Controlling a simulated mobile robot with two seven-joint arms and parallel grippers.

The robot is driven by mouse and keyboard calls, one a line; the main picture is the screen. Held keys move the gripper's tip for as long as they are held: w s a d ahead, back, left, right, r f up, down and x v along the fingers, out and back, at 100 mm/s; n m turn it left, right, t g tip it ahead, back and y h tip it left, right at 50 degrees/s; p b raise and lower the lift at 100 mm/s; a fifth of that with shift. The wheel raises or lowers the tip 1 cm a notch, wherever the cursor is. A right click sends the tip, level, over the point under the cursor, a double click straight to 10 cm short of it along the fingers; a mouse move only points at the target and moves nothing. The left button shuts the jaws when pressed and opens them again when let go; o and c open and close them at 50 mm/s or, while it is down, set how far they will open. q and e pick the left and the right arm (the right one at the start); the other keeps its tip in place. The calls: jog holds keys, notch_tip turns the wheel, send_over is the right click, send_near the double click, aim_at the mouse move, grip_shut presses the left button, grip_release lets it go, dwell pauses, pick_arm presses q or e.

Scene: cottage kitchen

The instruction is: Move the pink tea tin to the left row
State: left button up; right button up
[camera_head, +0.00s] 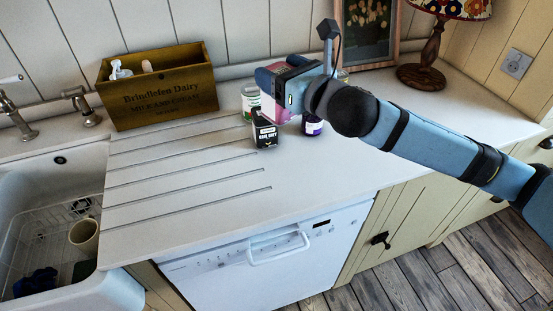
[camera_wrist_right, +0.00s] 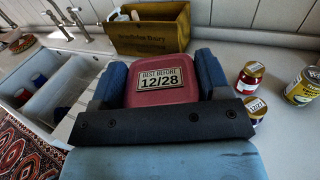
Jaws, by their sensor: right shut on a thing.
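The pink tea tin (camera_head: 273,110) is held by my right gripper (camera_head: 284,84) over the back part of the worktop. In the right wrist view the tin (camera_wrist_right: 162,92) sits between both fingers, its "BEST BEFORE 12/28" label facing the camera. The gripper hides much of the tin in the head view, and I cannot tell whether its base touches the worktop. A small black tin (camera_head: 265,133) stands in front of it. A white and green can (camera_head: 251,97) is at its left, and a dark purple jar (camera_head: 313,126) at its right. My left gripper is out of view.
A wooden dairy crate (camera_head: 160,91) stands at the back left. The grooved worktop (camera_head: 190,174) in front is clear. A sink (camera_head: 50,215) is at the left, a lamp (camera_head: 427,70) at the back right. Jars (camera_wrist_right: 250,76) and a yellow-labelled can (camera_wrist_right: 303,90) show in the wrist view.

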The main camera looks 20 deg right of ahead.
notch_tip(320, 180, down, 18)
jog(key=b, duration=0.3)
jog(key=shift+r+b, duration=0.15)
jog(key=shift+b, duration=0.15)
jog(key=o, duration=1)
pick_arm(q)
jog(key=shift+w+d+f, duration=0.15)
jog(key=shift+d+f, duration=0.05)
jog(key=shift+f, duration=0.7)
pick_arm(e)
jog(key=shift+o, duration=0.2)
